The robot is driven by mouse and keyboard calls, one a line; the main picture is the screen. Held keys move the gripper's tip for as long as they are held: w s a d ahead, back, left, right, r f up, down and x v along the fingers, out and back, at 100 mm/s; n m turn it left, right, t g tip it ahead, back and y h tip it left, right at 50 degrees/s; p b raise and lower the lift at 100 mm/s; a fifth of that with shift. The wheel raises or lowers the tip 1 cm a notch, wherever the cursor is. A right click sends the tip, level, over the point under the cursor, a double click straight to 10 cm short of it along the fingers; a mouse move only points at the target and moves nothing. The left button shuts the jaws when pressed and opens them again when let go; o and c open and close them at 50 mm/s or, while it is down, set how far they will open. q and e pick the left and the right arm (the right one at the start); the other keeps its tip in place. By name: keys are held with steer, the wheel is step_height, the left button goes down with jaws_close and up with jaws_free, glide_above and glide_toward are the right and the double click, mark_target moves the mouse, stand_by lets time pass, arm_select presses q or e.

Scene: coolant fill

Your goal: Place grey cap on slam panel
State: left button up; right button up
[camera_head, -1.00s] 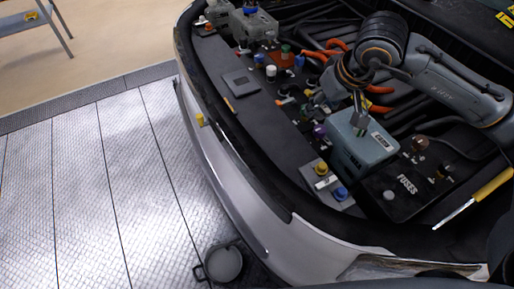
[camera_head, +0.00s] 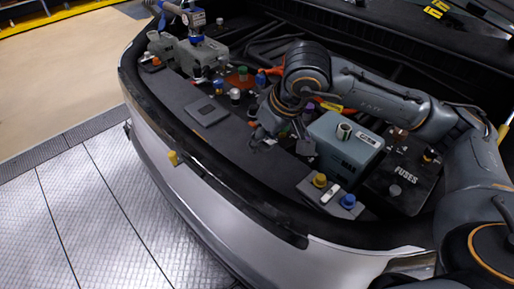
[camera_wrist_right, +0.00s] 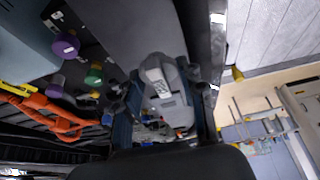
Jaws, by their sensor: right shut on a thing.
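My right gripper (camera_head: 262,142) hangs low over the dark slam panel (camera_head: 232,128), to the left of the blue-grey coolant tank (camera_head: 343,146). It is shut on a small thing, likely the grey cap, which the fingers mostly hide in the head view. The tank's round filler neck (camera_head: 344,131) shows uncovered on its top. My left gripper is not in view.
A flat grey square plate (camera_head: 206,110) lies on the panel left of the gripper. Yellow (camera_head: 320,180) and blue (camera_head: 348,201) caps stand on a block at the panel's right part. Coloured caps and orange hoses (camera_wrist_right: 50,115) lie behind the gripper. The panel between is partly clear.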

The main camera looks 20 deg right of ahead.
steer(key=w+f, duration=0.1)
steer(key=f, duration=0.1)
steer(key=w+f, duration=0.2)
steer(key=shift+d, duration=0.1)
steer(key=p+x, duration=0.1)
steer(key=x, duration=0.2)
steer(key=shift+s+d+f, duration=0.15)
steer(key=shift+d+f, duration=0.05)
steer(key=shift+f, duration=0.4)
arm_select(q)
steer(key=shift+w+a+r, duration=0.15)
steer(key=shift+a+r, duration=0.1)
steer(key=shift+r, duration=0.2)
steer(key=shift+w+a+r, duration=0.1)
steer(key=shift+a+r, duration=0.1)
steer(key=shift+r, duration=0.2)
arm_select(e)
steer(key=shift+f, duration=0.2)
steer(key=o, duration=0.9)
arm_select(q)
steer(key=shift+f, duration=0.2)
